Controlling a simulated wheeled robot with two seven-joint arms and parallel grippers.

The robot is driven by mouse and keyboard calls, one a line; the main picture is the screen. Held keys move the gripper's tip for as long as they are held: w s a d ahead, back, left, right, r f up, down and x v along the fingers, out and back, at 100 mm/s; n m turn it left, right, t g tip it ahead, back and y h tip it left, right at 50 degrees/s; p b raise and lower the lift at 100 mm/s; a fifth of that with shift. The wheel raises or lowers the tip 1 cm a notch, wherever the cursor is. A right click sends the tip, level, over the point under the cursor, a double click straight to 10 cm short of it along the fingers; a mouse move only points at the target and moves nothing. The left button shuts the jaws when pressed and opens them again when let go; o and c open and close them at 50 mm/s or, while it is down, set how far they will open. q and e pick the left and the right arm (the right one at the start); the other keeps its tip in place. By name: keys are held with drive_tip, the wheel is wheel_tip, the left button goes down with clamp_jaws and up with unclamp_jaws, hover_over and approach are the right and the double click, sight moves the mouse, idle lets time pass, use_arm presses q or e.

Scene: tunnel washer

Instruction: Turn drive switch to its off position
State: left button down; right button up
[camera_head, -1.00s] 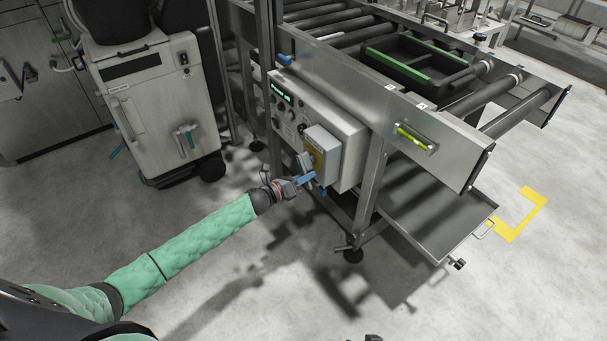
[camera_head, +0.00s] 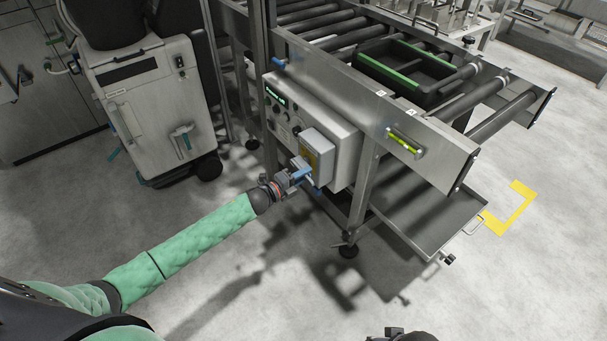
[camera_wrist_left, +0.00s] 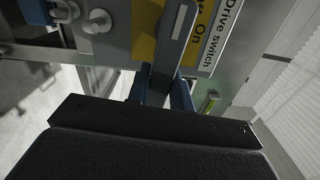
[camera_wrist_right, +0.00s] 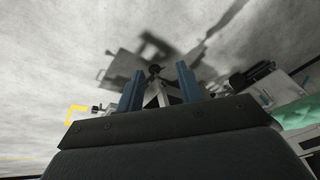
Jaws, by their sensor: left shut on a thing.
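The drive switch is a grey box (camera_head: 318,146) with a yellow plate on the front of a control panel (camera_head: 283,100). The left wrist view shows its grey handle (camera_wrist_left: 178,32) over the yellow plate, beside a label reading "Drive switch" (camera_wrist_left: 216,32) and the word "On". My left gripper (camera_head: 305,174) is at the switch, its blue fingers on either side of the handle's near end and shut on it. My right gripper (camera_wrist_right: 160,85) is open and empty, pointing at bare floor. Its top shows at the bottom edge of the head view (camera_head: 398,333).
A roller conveyor (camera_head: 345,65) with a black and green tray (camera_head: 415,92) stands above the panel. A metal drip tray (camera_head: 425,215) juts out low at the right. A grey cabinet (camera_head: 150,100) stands at the left. The floor in front is clear.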

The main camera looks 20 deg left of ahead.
use_arm(q)
drive_tip(key=shift+a+r+n, duration=0.1)
drive_tip(key=shift+r+n, duration=0.1)
drive_tip(key=shift+n, duration=0.5)
use_arm(e)
drive_tip(key=shift+s+d+r, duration=0.25)
drive_tip(key=shift+d+r, duration=0.2)
drive_tip(key=shift+r, duration=0.1)
use_arm(q)
drive_tip(key=c, duration=1.3)
unclamp_jaws()
drive_tip(key=shift+o, duration=0.3)
use_arm(e)
drive_tip(key=shift+w, duration=0.1)
use_arm(q)
drive_tip(key=shift+s, duration=0.1)
